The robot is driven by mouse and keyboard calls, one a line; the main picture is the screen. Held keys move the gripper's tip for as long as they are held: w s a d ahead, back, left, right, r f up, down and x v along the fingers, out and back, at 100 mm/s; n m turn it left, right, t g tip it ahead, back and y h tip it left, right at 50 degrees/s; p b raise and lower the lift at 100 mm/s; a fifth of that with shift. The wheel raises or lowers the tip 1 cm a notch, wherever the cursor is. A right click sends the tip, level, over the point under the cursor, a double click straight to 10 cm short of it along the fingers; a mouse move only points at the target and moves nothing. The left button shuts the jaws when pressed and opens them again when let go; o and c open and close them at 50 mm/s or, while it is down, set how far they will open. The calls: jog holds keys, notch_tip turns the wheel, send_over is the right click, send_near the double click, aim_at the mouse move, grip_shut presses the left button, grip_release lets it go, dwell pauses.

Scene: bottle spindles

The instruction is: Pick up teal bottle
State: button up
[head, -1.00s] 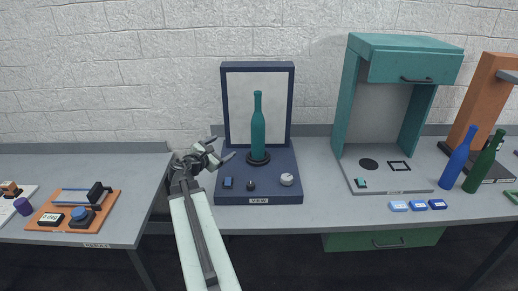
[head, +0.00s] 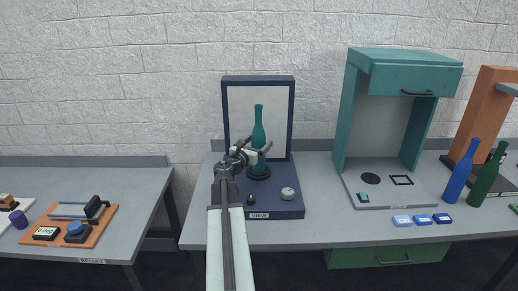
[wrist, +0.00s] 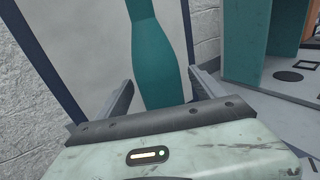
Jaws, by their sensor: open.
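The teal bottle (head: 258,130) stands upright on a dark round spindle base (head: 258,171) on the navy viewing stand (head: 272,214), in front of its pale panel. My gripper (head: 255,146) is open at the bottle's lower body. In the wrist view the bottle (wrist: 158,60) rises between my two spread fingers (wrist: 160,98), nearer the middle than either tip. I cannot tell whether a finger touches it. The bottle's foot is hidden by my gripper in the wrist view.
The stand carries a small black knob (head: 251,200) and a round white dial (head: 288,193). A teal cabinet (head: 405,58) stands to the right. A blue bottle (head: 461,170) and a green bottle (head: 488,176) stand farther right. An orange tray (head: 103,225) lies on the left table.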

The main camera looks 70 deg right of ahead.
jog(key=shift+d, duration=0.6)
jog(key=shift+a, duration=0.1)
grip_shut()
